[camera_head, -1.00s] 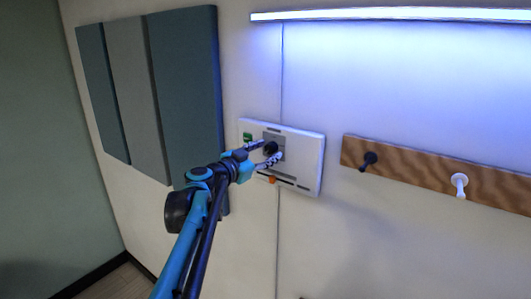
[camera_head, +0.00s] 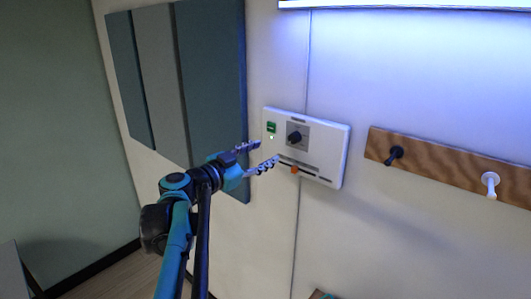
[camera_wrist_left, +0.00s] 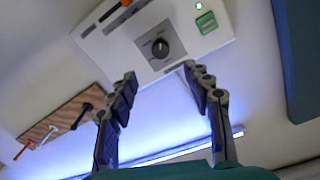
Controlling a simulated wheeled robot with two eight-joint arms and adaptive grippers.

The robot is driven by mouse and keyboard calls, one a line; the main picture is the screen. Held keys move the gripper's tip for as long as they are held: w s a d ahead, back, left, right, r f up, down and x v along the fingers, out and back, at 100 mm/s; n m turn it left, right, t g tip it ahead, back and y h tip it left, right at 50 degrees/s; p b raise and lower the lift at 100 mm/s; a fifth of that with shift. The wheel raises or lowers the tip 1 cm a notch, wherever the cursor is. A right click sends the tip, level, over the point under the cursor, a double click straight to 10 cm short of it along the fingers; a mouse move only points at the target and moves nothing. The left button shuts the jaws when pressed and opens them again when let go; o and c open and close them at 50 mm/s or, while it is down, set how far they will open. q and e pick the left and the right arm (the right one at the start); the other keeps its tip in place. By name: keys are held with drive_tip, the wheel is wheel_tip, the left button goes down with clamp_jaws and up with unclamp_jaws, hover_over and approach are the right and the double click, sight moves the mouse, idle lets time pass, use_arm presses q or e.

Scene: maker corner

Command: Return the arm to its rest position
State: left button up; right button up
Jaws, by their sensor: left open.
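My left gripper (camera_head: 262,156) is open and empty, its fingers apart, just left of the white wall panel (camera_head: 335,140) in the head view. The panel carries a black knob (camera_head: 294,138), a green switch (camera_head: 271,127) with a lit green dot below it, and an orange slider (camera_head: 295,170). In the left wrist view, the spread fingers (camera_wrist_left: 160,95) show with the knob (camera_wrist_left: 160,47) beyond them, and nothing is between them. The gripper appears clear of the knob. My right gripper is in neither view.
A wooden peg rail (camera_head: 450,170) with a dark peg and a white peg is to the panel's right. Acoustic panels (camera_head: 210,90) hang on the left. A light bar (camera_head: 400,4) runs above. A thin cable runs down the wall.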

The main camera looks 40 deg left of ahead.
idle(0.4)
use_arm(q)
drive_tip(key=s+d+f+n+g+h+b, duration=0.1)
drive_tip(key=s+d+f+g+b, duration=0.1)
drive_tip(key=d+f+b, duration=0.65)
drive_tip(key=s+d+f+g+b, duration=0.25)
drive_tip(key=d+f, duration=0.25)
drive_tip(key=f, duration=0.8)
drive_tip(key=s+d+f+n+g+h+b, duration=0.1)
drive_tip(key=d+f+g+b, duration=0.4)
drive_tip(key=f, duration=0.6)
drive_tip(key=s+d+f+n+y+b, duration=0.1)
drive_tip(key=s+f+b, duration=0.2)
drive_tip(key=f, duration=0.6)
drive_tip(key=s+d+f+n+y+b, duration=0.1)
drive_tip(key=s+f+b, duration=0.3)
drive_tip(key=f, duration=0.4)
drive_tip(key=s+d+f+n+y+b, duration=0.1)
drive_tip(key=s+f+b, duration=0.3)
drive_tip(key=f, duration=0.5)
drive_tip(key=shift+d+f+g+y+b, duration=0.35)
drive_tip(key=shift+d+g+y+b, duration=0.2)
drive_tip(key=shift+d, duration=0.25)
